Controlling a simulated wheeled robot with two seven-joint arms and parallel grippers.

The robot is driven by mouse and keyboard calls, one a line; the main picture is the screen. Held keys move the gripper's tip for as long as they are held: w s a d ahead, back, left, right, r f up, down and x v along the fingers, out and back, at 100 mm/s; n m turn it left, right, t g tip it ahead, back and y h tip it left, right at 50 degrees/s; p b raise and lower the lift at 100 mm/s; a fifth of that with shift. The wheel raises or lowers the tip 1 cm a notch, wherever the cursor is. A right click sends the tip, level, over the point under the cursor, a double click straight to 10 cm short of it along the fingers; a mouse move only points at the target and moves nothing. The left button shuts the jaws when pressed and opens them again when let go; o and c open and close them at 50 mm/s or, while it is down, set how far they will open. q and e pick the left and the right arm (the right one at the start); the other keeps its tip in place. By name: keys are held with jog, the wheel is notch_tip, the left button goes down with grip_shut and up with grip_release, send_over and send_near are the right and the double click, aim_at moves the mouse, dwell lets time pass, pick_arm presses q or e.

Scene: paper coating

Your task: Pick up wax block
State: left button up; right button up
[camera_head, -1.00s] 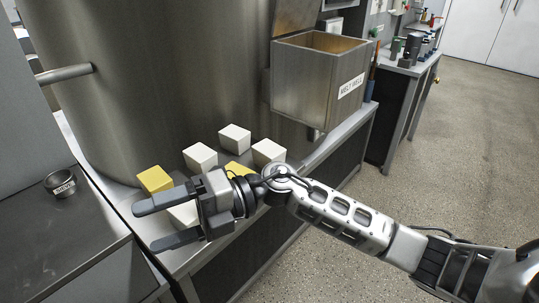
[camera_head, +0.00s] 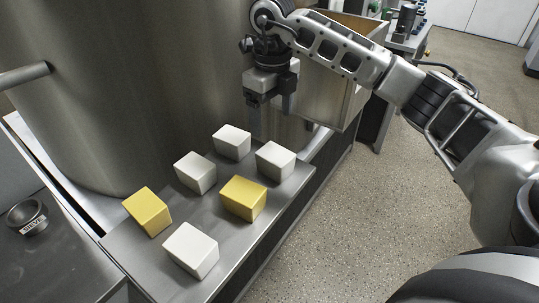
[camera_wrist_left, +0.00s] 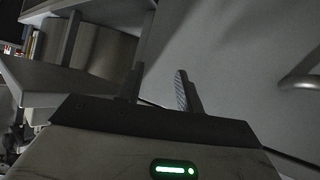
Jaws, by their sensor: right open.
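Several white blocks and two yellow blocks, some of which may be wax, sit on the metal bench. The white ones are at the back (camera_head: 232,142), left of centre (camera_head: 195,173), right (camera_head: 275,161) and front (camera_head: 191,250). One yellow block (camera_head: 147,211) is at the left, the other (camera_head: 243,199) at the middle right. My right gripper (camera_head: 270,112) is open and empty, fingers pointing down, above and behind the back-right white blocks. My left gripper (camera_wrist_left: 160,88) shows in the left wrist view with its fingers apart and nothing between them; it is outside the head view.
A large steel vat (camera_head: 130,80) stands behind the blocks. A metal box (camera_head: 335,95) is partly hidden behind my right arm. A small labelled metal cup (camera_head: 28,217) sits on the left counter. The floor to the right is clear.

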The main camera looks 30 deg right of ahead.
aim_at(275, 153)
jog(key=f, duration=0.7)
jog(key=shift+s+f, duration=0.2)
jog(key=shift+s+d+f+p, duration=0.1)
jog(key=shift+f+p, duration=0.1)
jog(key=shift+f, duration=0.7)
jog(key=shift+w+d+f+p, duration=0.1)
jog(key=shift+f+p, duration=0.05)
jog(key=shift+f, duration=0.8)
jog(key=shift+s+d+f+p, duration=0.1)
jog(key=shift+f+p, duration=0.1)
jog(key=shift+f, duration=0.7)
jog(key=c, duration=1.2)
